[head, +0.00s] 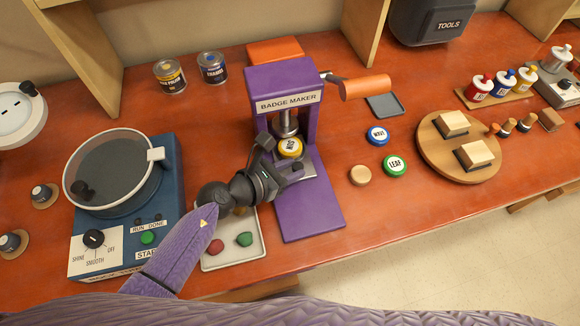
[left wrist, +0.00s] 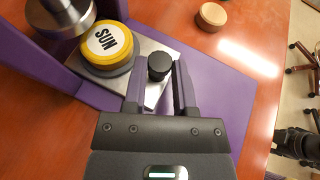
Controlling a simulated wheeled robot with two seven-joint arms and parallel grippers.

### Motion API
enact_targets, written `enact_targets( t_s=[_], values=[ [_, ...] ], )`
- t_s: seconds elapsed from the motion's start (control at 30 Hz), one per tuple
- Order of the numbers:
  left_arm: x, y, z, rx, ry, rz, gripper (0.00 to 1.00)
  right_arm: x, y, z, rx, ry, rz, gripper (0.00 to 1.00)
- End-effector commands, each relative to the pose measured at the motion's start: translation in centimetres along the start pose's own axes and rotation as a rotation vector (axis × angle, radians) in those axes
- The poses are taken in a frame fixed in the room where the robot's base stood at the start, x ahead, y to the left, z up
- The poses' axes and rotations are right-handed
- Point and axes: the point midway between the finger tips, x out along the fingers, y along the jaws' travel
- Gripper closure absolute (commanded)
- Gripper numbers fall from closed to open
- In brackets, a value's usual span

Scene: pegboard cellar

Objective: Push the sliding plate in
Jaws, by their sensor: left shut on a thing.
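The purple badge maker (head: 313,208) stands mid-bench. Its silver sliding plate (head: 308,171) shows in front of the press column and also in the left wrist view (left wrist: 152,48). On the plate, a yellow SUN badge (head: 290,147) rests on a dark round die, beside and partly below the metal ram (left wrist: 62,14). My left gripper (head: 280,180) is shut on the plate's black knob (left wrist: 159,67), one finger on each side. A dark shape at the right edge of the left wrist view may be my right gripper (left wrist: 296,143); its jaws are unclear.
The orange-ended press lever (head: 365,87) sticks out to the right. WAVE (head: 377,135) and LEAF (head: 395,165) badges and a wooden disc (head: 360,175) lie right of the base. A tray (head: 233,255) and a blue polisher (head: 160,225) stand left.

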Motion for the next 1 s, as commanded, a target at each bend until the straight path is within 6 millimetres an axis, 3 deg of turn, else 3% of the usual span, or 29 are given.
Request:
enact_targets(
  t_s=[0.67, 1.0],
  values=[
    [0.0, 0.1, 0.0, 0.001, 0.000, 0.001, 1.00, 0.0, 0.0, 0.0, 0.000, -0.001, 0.000, 0.31],
    [1.7, 4.1, 0.4, 0.002, 0.001, 0.000, 1.00, 2.3, -0.1, 0.3, 0.000, -0.004, -0.001, 0.31]
  ],
)
